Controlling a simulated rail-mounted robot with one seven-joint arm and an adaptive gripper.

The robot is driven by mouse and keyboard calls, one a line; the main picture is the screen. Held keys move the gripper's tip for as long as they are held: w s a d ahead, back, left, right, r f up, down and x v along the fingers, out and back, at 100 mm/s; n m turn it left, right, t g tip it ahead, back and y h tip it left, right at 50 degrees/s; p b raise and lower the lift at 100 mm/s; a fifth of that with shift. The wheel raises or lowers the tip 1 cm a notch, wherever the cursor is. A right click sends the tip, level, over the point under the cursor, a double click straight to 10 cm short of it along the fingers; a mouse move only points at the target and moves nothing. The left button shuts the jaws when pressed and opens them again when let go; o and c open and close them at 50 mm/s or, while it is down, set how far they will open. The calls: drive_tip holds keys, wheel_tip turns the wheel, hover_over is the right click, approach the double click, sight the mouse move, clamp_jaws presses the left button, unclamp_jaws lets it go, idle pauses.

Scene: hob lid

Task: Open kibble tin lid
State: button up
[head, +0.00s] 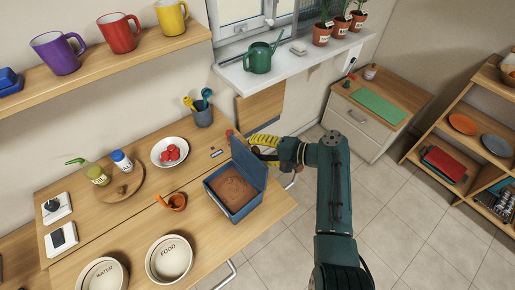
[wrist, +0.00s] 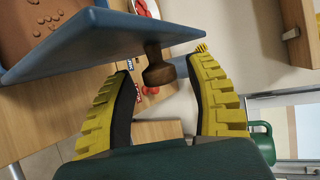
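The blue kibble tin (head: 224,207) stands on the wooden table, full of brown kibble (head: 232,187). Its blue lid (head: 249,163) is raised at the tin's back right edge and stands roughly upright. In the wrist view the lid (wrist: 100,38) crosses the upper left, with kibble (wrist: 40,20) beyond it. A brown knob (wrist: 157,70) sticks out from the lid. My gripper (head: 264,148) is behind the lid's outer face. Its yellow fingers are spread on both sides of the knob, with visible gaps, holding nothing.
FOOD (head: 168,272) and WATER (head: 90,284) bowls sit at the front. A window sill (head: 290,65) with a green watering can (head: 260,58) lies behind.

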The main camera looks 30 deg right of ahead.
drive_tip(key=shift+d, duration=0.1)
drive_tip(key=v, duration=1.2)
